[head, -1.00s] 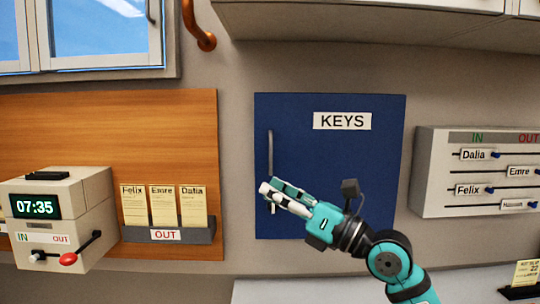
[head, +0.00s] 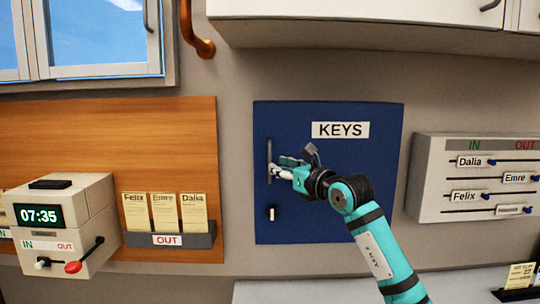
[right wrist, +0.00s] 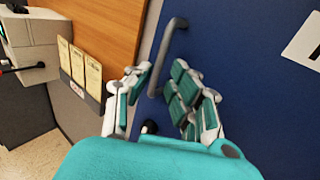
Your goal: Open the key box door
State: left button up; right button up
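The key box door (head: 350,200) is a blue panel labelled KEYS (head: 340,130), flush in its frame on the wall. Its grey vertical bar handle (head: 269,150) is near the left edge, with a small light latch or lock (head: 271,213) below it. My right gripper (head: 281,170) is at the handle's lower part. In the right wrist view its fingers (right wrist: 160,92) are spread apart, with the lower end of the handle (right wrist: 168,50) in the gap between them. Contact with the handle cannot be told. My left gripper is not in view.
A time clock (head: 70,215) with a lever and a card rack (head: 170,240) are at the left. An IN/OUT slider board (head: 470,180) is at the right. White cabinets (head: 370,25) hang above. A light counter (head: 300,292) runs below.

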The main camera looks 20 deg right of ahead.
aim_at(270, 179)
jog(key=p+x, duration=0.1)
jog(key=x, duration=0.4)
jog(key=shift+w+a+p, duration=0.1)
jog(key=shift+p, duration=0.2)
grip_shut()
